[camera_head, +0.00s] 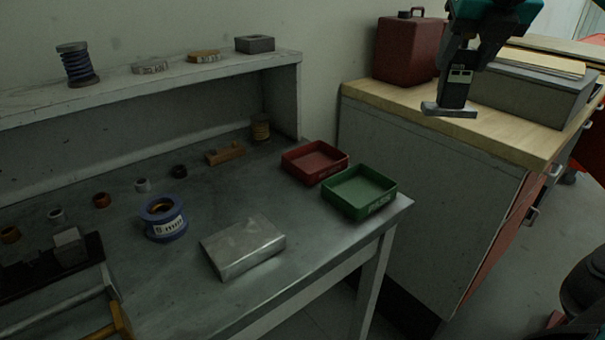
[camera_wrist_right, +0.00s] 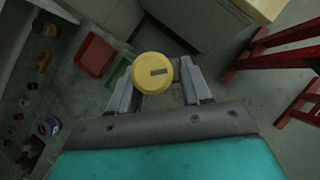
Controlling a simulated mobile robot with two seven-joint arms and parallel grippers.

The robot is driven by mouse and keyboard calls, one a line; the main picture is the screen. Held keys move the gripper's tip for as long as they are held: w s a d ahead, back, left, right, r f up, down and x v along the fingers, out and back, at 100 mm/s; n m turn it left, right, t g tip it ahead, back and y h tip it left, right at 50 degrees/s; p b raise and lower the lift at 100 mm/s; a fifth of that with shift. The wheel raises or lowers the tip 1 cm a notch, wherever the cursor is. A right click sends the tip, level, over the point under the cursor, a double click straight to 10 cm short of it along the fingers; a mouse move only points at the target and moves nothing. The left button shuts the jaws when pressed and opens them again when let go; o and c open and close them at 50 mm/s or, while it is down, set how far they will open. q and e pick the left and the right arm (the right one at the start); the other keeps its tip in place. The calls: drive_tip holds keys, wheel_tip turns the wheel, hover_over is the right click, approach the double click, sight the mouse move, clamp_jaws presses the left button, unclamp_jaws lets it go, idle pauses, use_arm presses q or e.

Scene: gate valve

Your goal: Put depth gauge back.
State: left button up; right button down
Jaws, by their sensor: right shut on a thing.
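My right gripper (camera_head: 462,58) is above the wooden-topped cabinet in the head view. It is shut on the depth gauge (camera_head: 454,93), which has a dark upright body, a pale display and a grey crossbar foot at its lower end. The gauge hangs roughly upright, over the front part of the cabinet top in the picture; I cannot tell whether its foot touches. In the right wrist view, a round yellow end (camera_wrist_right: 153,71) with a dark slot shows between the fingers; the rest of the held thing is hidden below it. My left gripper is not in view.
A red canister (camera_head: 405,50) and a grey box (camera_head: 535,92) stand on the cabinet (camera_head: 490,128). The metal bench (camera_head: 310,225) holds a red tray (camera_head: 315,161), a green tray (camera_head: 359,190), a metal wedge block (camera_head: 243,247), a blue spool (camera_head: 163,219) and several small rings. A shelf stands behind.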

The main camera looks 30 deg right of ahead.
drive_tip(key=shift+w+a+f+n+t+y, duration=0.15)
drive_tip(key=shift+w+a+f+n+y, duration=0.1)
drive_tip(key=shift+w+a+f+n, duration=0.2)
drive_tip(key=shift+w+a+f+n+t+y, duration=0.2)
drive_tip(key=shift+a+f+n+y, duration=0.1)
drive_tip(key=shift+a+n, duration=0.2)
drive_tip(key=w+a+r+n+y+p, duration=0.1)
drive_tip(key=w+a+r+n+y, duration=0.15)
drive_tip(key=a+n, duration=0.55)
drive_tip(key=w+a+r+n+y+p, duration=0.2)
drive_tip(key=w+a+n+y, duration=0.15)
drive_tip(key=a, duration=0.75)
use_arm(q)
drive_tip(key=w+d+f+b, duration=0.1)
drive_tip(key=b, duration=0.5)
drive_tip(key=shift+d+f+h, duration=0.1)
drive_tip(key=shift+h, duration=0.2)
use_arm(e)
wheel_tip(320, 180, down, 20)
drive_tip(key=shift+w+a, duration=0.45)
